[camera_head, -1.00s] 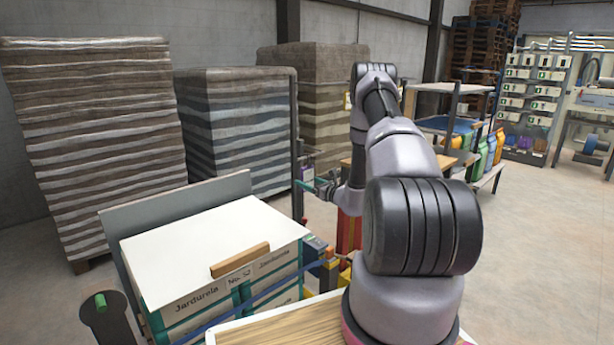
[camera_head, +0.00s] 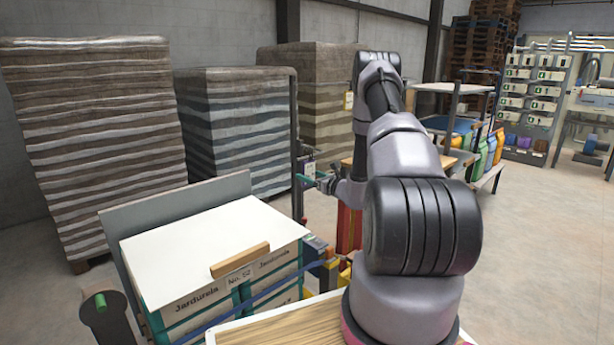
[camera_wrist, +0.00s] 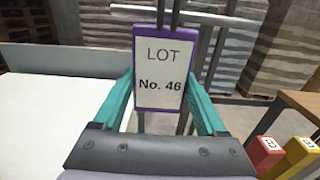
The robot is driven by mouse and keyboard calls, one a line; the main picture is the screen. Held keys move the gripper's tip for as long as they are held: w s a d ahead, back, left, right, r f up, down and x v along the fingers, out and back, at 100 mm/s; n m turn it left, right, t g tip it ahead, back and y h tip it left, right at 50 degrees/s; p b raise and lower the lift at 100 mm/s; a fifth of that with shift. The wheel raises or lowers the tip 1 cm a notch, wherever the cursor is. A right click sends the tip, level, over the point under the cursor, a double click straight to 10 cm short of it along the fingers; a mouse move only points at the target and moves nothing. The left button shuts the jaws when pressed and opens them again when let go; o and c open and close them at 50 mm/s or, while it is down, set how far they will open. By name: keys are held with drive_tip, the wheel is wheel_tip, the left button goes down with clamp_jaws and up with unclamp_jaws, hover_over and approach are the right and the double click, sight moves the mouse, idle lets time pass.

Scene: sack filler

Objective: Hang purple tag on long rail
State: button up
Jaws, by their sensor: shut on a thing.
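The purple tag (camera_wrist: 160,68) has a white face reading "LOT No. 46". It fills the upper middle of the wrist view, upright and facing the camera. My gripper (camera_wrist: 160,88) is shut on it, with a teal finger at each side edge. In the head view the tag (camera_head: 309,169) is small, beside a dark upright post (camera_head: 296,150), and my gripper (camera_head: 312,180) is beside it. Thin metal bars (camera_wrist: 225,20) run behind the top of the tag in the wrist view. I cannot tell which is the long rail, or whether the tag touches any bar.
A white-topped stack of Jardurela boxes (camera_head: 205,245) stands front left. Tall wrapped stacks (camera_head: 90,140) stand behind. Open floor (camera_head: 540,240) is at right.

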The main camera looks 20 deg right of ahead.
drive_tip(key=v, duration=0.9)
drive_tip(key=shift+s, duration=0.15)
idle(0.4)
